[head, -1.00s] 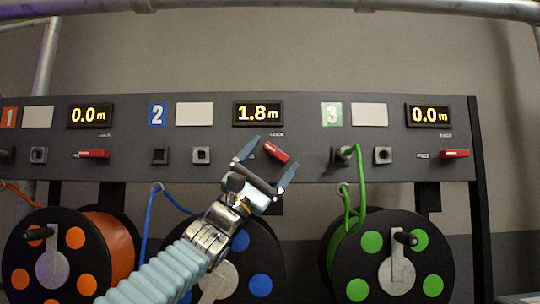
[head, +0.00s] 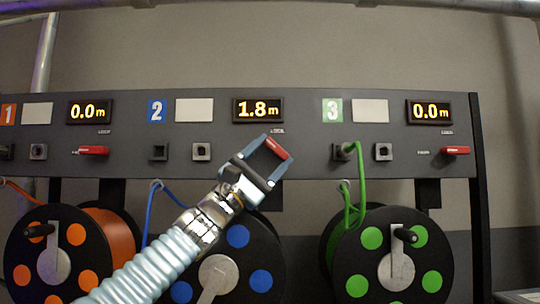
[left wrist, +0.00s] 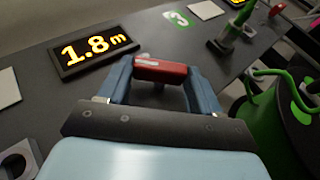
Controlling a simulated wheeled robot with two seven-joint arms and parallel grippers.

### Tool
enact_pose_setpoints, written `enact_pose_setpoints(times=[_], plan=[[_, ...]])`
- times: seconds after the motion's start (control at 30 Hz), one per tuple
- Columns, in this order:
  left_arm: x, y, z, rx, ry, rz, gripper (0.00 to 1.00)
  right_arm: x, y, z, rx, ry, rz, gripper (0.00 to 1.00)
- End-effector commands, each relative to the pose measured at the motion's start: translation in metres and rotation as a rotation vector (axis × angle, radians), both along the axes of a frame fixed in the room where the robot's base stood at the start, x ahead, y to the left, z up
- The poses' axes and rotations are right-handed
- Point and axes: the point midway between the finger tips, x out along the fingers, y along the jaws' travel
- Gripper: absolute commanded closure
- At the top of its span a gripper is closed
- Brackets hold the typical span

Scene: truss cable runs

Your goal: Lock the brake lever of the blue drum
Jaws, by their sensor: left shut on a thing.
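The blue drum (head: 238,237) hangs below the panel's section 2, partly hidden behind my left arm. Its red brake lever (head: 277,148) is on the panel under the 1.8 m display and slants down to the right. My left gripper (head: 278,149) is shut on this lever, one finger at each end of it. In the left wrist view the red lever (left wrist: 160,69) sits between the two blue-grey fingers. My right gripper is not in view.
The red levers of section 1 (head: 93,150) and section 3 (head: 455,150) lie level. A green cable (head: 353,180) is plugged in right of my left gripper. The orange drum (head: 108,240) and green drum (head: 372,239) flank the blue one.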

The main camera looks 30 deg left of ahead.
Motion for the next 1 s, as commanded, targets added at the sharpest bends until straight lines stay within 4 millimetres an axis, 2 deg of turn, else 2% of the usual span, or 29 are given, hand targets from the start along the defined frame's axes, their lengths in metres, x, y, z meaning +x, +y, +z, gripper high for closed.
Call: enact_pose_setpoints(times=[0.4,1.0], plan=[[-0.0017,0.0032,0.0071,0.273,0.164,0.002,0.67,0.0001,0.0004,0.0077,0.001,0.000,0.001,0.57],[-0.0016,0.0030,0.0091,0.412,0.252,-0.002,0.67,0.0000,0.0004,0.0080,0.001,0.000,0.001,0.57]])
